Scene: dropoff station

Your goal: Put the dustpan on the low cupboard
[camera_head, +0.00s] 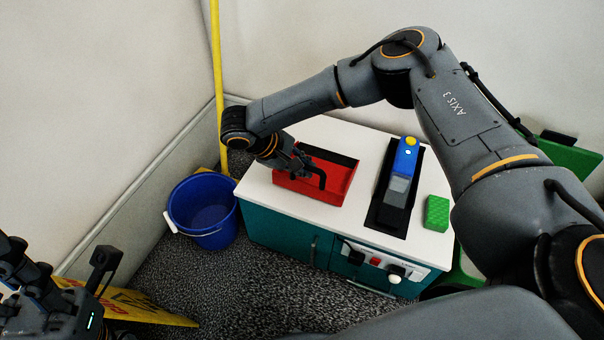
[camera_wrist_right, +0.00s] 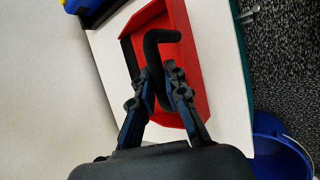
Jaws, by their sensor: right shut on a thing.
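The red dustpan (camera_head: 335,184) with a black handle is at the left part of the white top of the low cupboard (camera_head: 345,228), which has teal sides. It lies on the top or very close above it; I cannot tell which. My right gripper (camera_head: 303,170) is shut on the dustpan's black handle. In the right wrist view the fingers (camera_wrist_right: 161,90) close around the handle, with the red pan (camera_wrist_right: 188,70) behind them over the white top (camera_wrist_right: 112,62). My left gripper (camera_head: 98,280) is partly visible at the lower left, away from the cupboard; its jaw state is unclear.
A blue and grey device (camera_head: 402,170) stands in a black tray (camera_head: 383,215) right of the dustpan. A green block (camera_head: 437,213) lies at the top's right edge. A blue bucket (camera_head: 205,210) stands left of the cupboard. A yellow floor sign (camera_head: 150,306) lies front left; a yellow pole (camera_head: 217,70) leans behind.

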